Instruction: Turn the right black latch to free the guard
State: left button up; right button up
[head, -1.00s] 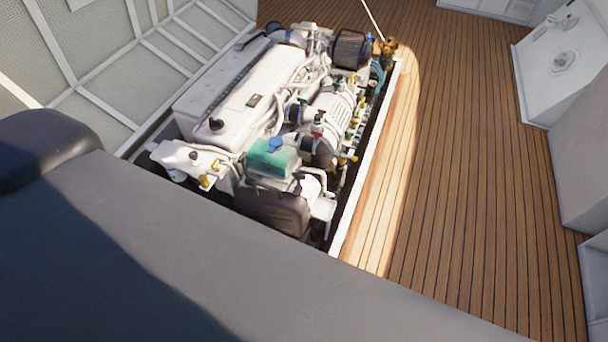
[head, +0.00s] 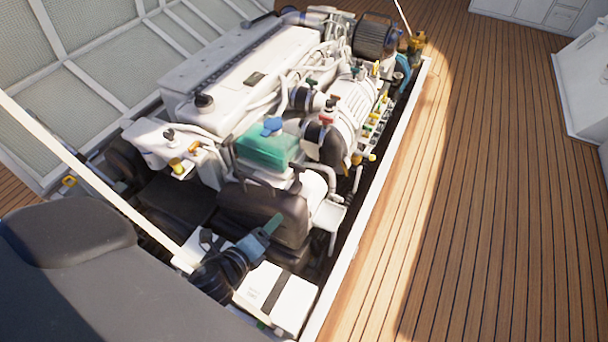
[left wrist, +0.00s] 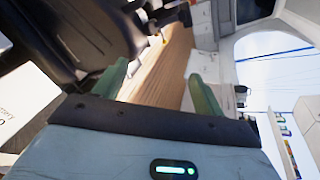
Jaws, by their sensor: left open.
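The black guard (head: 262,208) stands at the near end of the white engine (head: 245,75). A small black latch (head: 297,178) shows at its top right edge, too small for me to tell its angle. My left gripper (head: 271,226) is in front of the guard, low and near its middle, below the latch. In the left wrist view the green fingers (left wrist: 158,85) are apart with nothing between them. The black guard (left wrist: 85,35) fills the upper left there, beyond the left finger. My right gripper is not in view.
A green-topped part (head: 266,150) sits behind the guard. The white hatch rim (head: 362,212) runs along the right, with clear wooden deck (head: 480,200) beyond. A pale bar (head: 90,175) crosses the left.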

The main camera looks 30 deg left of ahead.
aim_at(296, 169)
pick_arm(q)
jog(key=w+a+m+t+b, duration=0.1)
jog(key=w+m+b, duration=0.2)
jog(key=w, duration=0.1)
jog(key=w+a+m+t+b, duration=0.1)
jog(key=w+m+b, duration=0.2)
jog(key=w+m, duration=0.1)
jog(key=w+a+m+t+b, duration=0.1)
jog(key=w+m+b, duration=0.2)
jog(key=w, duration=0.3)
jog(key=shift+w+f+m+t, duration=0.1)
jog(key=shift+f+m+t, duration=0.15)
jog(key=shift+m+t, duration=0.05)
jog(key=shift+w+r, duration=0.15)
jog(key=shift+w, duration=0.05)
jog(key=shift+w+r+m, duration=0.2)
jog(key=shift+m, duration=0.1)
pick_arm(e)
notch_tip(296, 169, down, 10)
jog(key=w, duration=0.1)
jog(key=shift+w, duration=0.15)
